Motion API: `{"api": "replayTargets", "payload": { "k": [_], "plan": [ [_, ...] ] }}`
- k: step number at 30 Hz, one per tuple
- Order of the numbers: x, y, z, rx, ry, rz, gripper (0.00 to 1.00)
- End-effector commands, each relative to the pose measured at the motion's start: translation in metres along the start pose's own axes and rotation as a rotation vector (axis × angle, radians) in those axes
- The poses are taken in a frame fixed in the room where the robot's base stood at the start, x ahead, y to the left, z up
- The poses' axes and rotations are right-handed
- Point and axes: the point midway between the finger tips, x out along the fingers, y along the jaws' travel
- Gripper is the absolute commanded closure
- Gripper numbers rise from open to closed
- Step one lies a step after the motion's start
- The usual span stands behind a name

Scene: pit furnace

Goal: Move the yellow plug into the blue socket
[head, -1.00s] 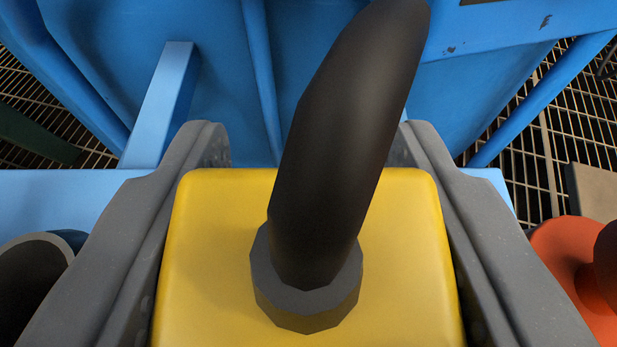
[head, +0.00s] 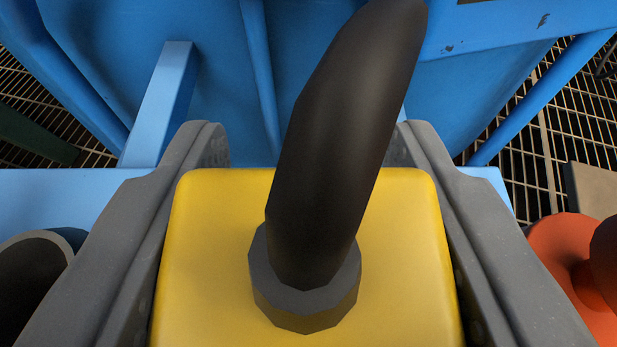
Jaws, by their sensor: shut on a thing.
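The yellow plug (head: 210,260) fills the lower middle of the head view. A thick black cable (head: 335,150) rises from a dark grey collar on it and leans to the upper right. My gripper (head: 308,180) is shut on the plug, with one grey finger along its left side and one along its right. The plug's underside is hidden, so I cannot tell what it rests on or touches. I cannot make out a blue socket for certain; whatever lies under the plug is covered by it.
A light blue surface (head: 60,190) lies behind and beside the plug. Blue panels and struts (head: 220,80) stand at the back. A dark, grey-rimmed cylinder (head: 35,265) is at the lower left. An orange round part (head: 565,250) is at the right. Metal grating (head: 515,150) shows beyond.

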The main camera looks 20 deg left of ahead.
Motion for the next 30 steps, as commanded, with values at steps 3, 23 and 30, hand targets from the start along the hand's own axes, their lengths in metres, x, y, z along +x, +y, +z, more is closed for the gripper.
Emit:
{"api": "replayTargets", "payload": {
  "k": [3,23,30],
  "plan": [
    [-0.0001,-0.0001,-0.0004,0.000,0.000,0.000,0.82],
    [0.0022,-0.0001,0.0054,0.000,0.000,0.000,0.82],
    [0.0038,0.0000,0.0093,0.000,0.000,0.000,0.82]
  ]
}}
